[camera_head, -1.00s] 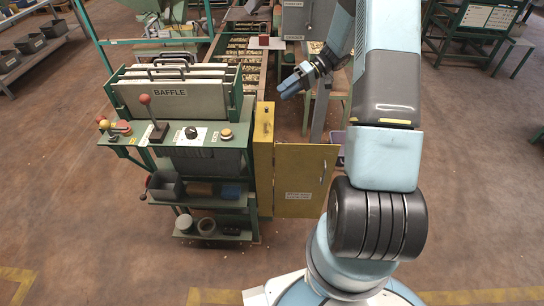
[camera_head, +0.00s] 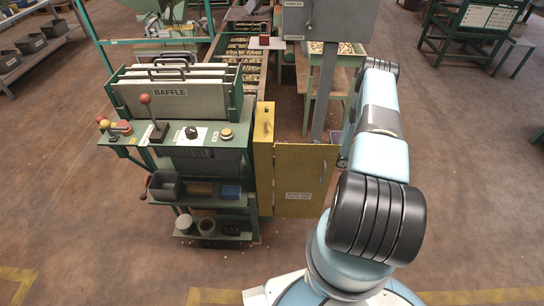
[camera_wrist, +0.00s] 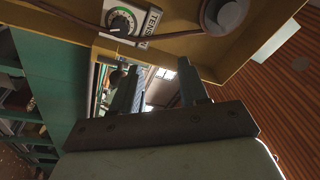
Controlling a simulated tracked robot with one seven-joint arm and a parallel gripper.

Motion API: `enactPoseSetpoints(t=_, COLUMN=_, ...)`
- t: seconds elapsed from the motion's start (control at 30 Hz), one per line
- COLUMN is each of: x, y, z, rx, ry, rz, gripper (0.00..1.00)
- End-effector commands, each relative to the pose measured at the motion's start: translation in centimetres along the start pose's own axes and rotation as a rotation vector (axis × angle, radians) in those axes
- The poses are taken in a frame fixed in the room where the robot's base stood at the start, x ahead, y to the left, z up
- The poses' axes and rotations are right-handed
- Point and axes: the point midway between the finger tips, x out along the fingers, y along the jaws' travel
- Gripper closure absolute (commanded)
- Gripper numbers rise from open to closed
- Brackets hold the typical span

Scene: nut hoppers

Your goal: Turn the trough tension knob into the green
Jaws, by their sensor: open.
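The tension knob (camera_wrist: 121,23) is a dark round dial on a white plate, with a green patch beside it and lettering that reads "TENS" before it is cut off. It sits at the top of the wrist view, on a yellow panel. I cannot tell exactly where its pointer stands. My gripper (camera_wrist: 158,88) is open and empty in the wrist view, its two fingers apart below the knob and not touching it. In the head view my gripper is hidden behind the yellow door (camera_head: 304,165) and my arm.
A grey round fitting (camera_wrist: 224,14) sits right of the knob, and a brown cable runs past the plate. The open yellow cabinet (camera_head: 263,150) adjoins the green baffle console (camera_head: 170,100), which has another black knob (camera_head: 191,132). A grey box on a post (camera_head: 330,25) stands behind.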

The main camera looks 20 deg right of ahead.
Motion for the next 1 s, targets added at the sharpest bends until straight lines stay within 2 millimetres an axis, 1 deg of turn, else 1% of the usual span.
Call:
enactPoseSetpoints(t=0.03, x=-0.7, y=1.2, z=1.6, rx=-0.01, ry=0.043, rz=0.006, gripper=0.56)
enactPoseSetpoints(t=0.1, x=-1.5, y=2.5, z=3.2, rx=-0.036, ry=0.095, rz=0.015, gripper=0.56)
enactPoseSetpoints(t=0.23, x=-2.6, y=4.3, z=5.6, rx=-0.074, ry=0.172, rz=0.035, gripper=0.56)
enactPoseSetpoints(t=0.3, x=-3.0, y=4.9, z=6.5, rx=-0.089, ry=0.2, rz=0.044, gripper=0.56)
enactPoseSetpoints(t=0.4, x=-3.3, y=5.4, z=7.3, rx=-0.104, ry=0.223, rz=0.053, gripper=0.56)
enactPoseSetpoints(t=0.5, x=-3.2, y=5.6, z=7.5, rx=-0.111, ry=0.233, rz=0.056, gripper=0.56)
enactPoseSetpoints(t=0.57, x=-2.8, y=5.7, z=7.4, rx=-0.112, ry=0.234, rz=0.057, gripper=0.56)
enactPoseSetpoints(t=0.67, x=-1.7, y=5.7, z=7.2, rx=-0.111, ry=0.232, rz=0.055, gripper=0.56)
enactPoseSetpoints(t=1.0, x=4.0, y=5.9, z=5.8, rx=-0.111, ry=0.231, rz=0.056, gripper=0.56)
